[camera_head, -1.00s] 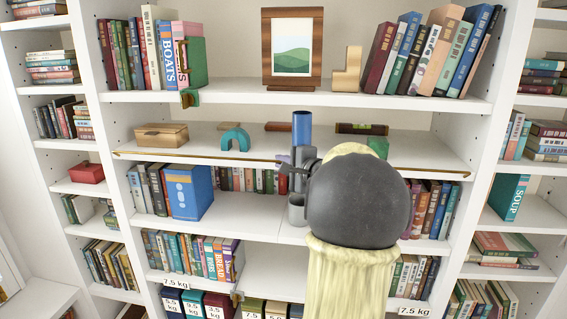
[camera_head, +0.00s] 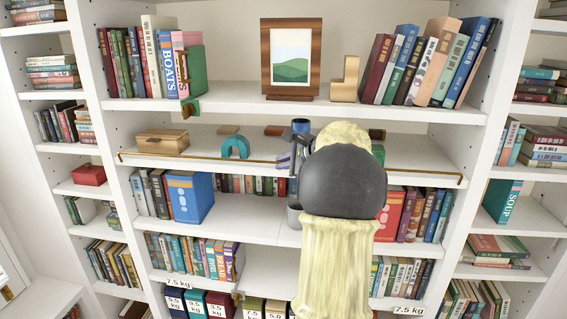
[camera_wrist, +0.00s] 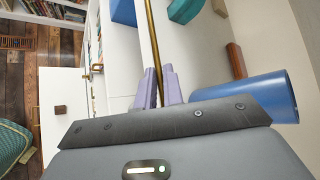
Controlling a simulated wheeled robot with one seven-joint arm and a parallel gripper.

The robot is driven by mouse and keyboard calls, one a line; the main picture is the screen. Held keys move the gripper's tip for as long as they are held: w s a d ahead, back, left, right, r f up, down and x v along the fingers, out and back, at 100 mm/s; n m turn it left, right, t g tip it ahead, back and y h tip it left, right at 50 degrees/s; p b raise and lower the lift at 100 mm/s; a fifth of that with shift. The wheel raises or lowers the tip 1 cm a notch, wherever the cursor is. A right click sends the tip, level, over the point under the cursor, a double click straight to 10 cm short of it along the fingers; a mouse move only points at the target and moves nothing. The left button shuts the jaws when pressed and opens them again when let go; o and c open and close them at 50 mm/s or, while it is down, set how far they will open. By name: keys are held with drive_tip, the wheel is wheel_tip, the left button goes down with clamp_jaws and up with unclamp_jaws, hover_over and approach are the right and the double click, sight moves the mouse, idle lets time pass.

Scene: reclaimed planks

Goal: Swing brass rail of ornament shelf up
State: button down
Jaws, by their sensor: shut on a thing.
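The brass rail (camera_head: 215,158) runs along the front of the ornament shelf (camera_head: 418,160), slightly above its front edge, with short bent ends at left and right. My gripper (camera_head: 284,160) is at the rail near its middle, its lilac fingers partly hidden by my dark wrist. In the wrist view the rail (camera_wrist: 153,35) passes between the two lilac fingertips of my gripper (camera_wrist: 159,85), which are shut on it. My arm hides part of the rail right of the gripper.
On the ornament shelf stand a wooden box (camera_head: 162,141), a teal arch (camera_head: 236,147), a blue cylinder (camera_head: 301,125) close to my gripper and a green block (camera_head: 378,152). The shelf above holds a picture frame (camera_head: 291,60) and books.

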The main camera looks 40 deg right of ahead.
drive_tip(key=shift+w+d+r+m, duration=0.1)
drive_tip(key=shift+w+r+m, duration=0.05)
drive_tip(key=shift+r+m, duration=0.15)
idle(0.4)
drive_tip(key=c, duration=1.5)
unclamp_jaws()
drive_tip(key=shift+f, duration=0.1)
drive_tip(key=b+v, duration=0.2)
drive_tip(key=v, duration=0.3)
drive_tip(key=b+v, duration=0.2)
drive_tip(key=v, duration=0.4)
drive_tip(key=b+v, duration=0.1)
drive_tip(key=v, duration=0.5)
drive_tip(key=shift+d+r+b, duration=0.3)
drive_tip(key=shift+r+b, duration=0.1)
drive_tip(key=shift+r, duration=0.1)
drive_tip(key=shift+w+g+y, duration=0.1)
drive_tip(key=shift+g+y, duration=0.2)
